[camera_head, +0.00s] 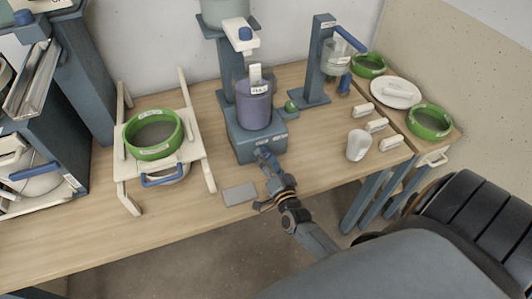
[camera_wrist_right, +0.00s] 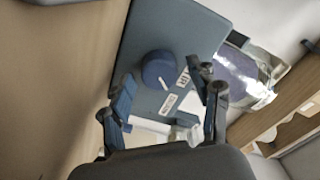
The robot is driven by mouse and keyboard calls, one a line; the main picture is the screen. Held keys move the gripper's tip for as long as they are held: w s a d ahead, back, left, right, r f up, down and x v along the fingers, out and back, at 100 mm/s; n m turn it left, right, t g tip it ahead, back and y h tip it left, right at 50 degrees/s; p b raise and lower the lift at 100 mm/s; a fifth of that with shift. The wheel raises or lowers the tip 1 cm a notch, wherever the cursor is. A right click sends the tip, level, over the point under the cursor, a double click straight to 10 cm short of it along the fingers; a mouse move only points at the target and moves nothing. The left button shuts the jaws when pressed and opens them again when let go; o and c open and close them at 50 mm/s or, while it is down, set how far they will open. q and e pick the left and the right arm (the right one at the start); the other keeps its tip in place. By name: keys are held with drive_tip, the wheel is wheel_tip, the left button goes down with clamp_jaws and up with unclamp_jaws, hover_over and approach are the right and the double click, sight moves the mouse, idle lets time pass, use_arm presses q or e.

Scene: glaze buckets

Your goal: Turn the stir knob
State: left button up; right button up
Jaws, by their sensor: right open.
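The stir knob (camera_wrist_right: 158,66) is a round dark blue knob with a small white mark, on the blue-grey base of the mixer, in the right wrist view. In the head view the mixer base (camera_head: 247,146) stands at the table's middle, holding a clear bucket of purple glaze (camera_head: 254,108). My right gripper (camera_head: 265,160) is at the front of this base and hides most of the knob there. In the wrist view its open fingers (camera_wrist_right: 164,88) lie to either side of the knob, which shows between and beyond the tips. Contact cannot be told. My left gripper is out of view.
A green-rimmed sieve (camera_head: 153,150) sits on a cream frame at left. A grey plate (camera_head: 239,194) lies near the front edge. A white cup (camera_head: 358,145) and several cream blocks stand to the right. A blue stand (camera_head: 318,70) rises behind.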

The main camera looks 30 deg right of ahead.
drive_tip(key=v, duration=1.1)
drive_tip(key=shift+a, duration=0.1)
